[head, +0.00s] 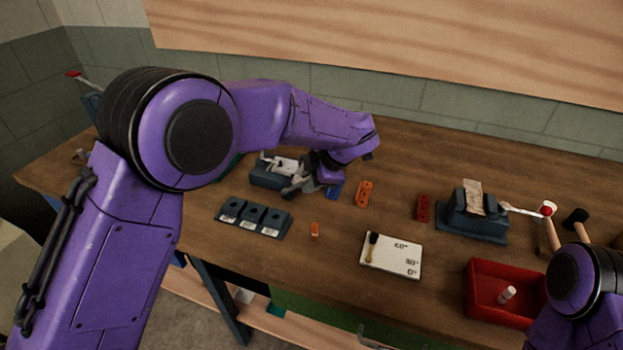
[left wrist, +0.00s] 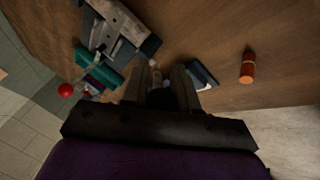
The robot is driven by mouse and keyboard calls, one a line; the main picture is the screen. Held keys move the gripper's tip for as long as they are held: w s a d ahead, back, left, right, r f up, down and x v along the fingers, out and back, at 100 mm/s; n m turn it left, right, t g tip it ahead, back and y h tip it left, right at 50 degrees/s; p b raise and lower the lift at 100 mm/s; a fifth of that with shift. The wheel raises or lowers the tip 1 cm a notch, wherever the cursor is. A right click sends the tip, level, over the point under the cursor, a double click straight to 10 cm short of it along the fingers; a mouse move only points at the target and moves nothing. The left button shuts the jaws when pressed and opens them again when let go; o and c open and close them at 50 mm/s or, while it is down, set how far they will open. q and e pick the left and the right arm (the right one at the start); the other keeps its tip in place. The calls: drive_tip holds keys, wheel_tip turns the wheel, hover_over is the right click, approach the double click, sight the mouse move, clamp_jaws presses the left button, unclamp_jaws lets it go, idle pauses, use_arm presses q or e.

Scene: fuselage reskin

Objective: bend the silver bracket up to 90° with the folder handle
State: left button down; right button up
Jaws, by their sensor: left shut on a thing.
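The folder (head: 268,180) is a blue-grey block on the bench left of centre, and it also shows in the left wrist view (left wrist: 148,47). A pale silver piece, apparently the silver bracket (head: 284,164), lies on its top; its bend angle is too small to tell. My left gripper (head: 304,188) is at the folder's right side, pointing down. In the left wrist view its fingers (left wrist: 165,80) are shut on a small pale part, apparently the folder handle (left wrist: 156,74), mostly hidden between them. My right arm shows at the lower right, without its gripper.
A second blue-grey device (head: 472,225) with a red-knobbed lever stands at right. A red tray (head: 480,300), a white angle card (head: 410,262), dark labelled blocks (head: 253,218) and orange (head: 364,193) and red (head: 423,208) pieces lie around.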

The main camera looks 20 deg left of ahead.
use_arm(q)
drive_tip(key=shift+r, duration=0.15)
drive_tip(key=shift+a+r+h+p, duration=0.75)
drive_tip(key=shift+r+h+p, duration=0.05)
drive_tip(key=shift+h+p, duration=0.35)
drive_tip(key=shift+w+a+r+h+p, duration=0.1)
drive_tip(key=shift+a+r+h+p, duration=0.2)
drive_tip(key=shift+a+h+p, duration=0.3)
drive_tip(key=shift+a+r+h+p, duration=0.3)
drive_tip(key=shift+a+h+p, duration=0.15)
drive_tip(key=shift+h+p, duration=0.2)
drive_tip(key=h, duration=0.1)
drive_tip(key=a+h+p, duration=0.1)
drive_tip(key=a, duration=0.1)
drive_tip(key=shift+a+r+n+h, duration=0.2)
drive_tip(key=shift+r+n+h, duration=0.05)
drive_tip(key=shift+n+h, duration=0.15)
drive_tip(key=shift+a+f+h, duration=0.1)
drive_tip(key=shift+a+h, duration=0.7)
drive_tip(key=shift+h, duration=0.1)
drive_tip(key=a+f+h+b, duration=0.3)
drive_tip(key=a+h+b, duration=0.4)
drive_tip(key=b, duration=0.5)
drive_tip(key=shift+w+n+g+b, duration=0.15)
drive_tip(key=shift+n+g+b, duration=0.15)
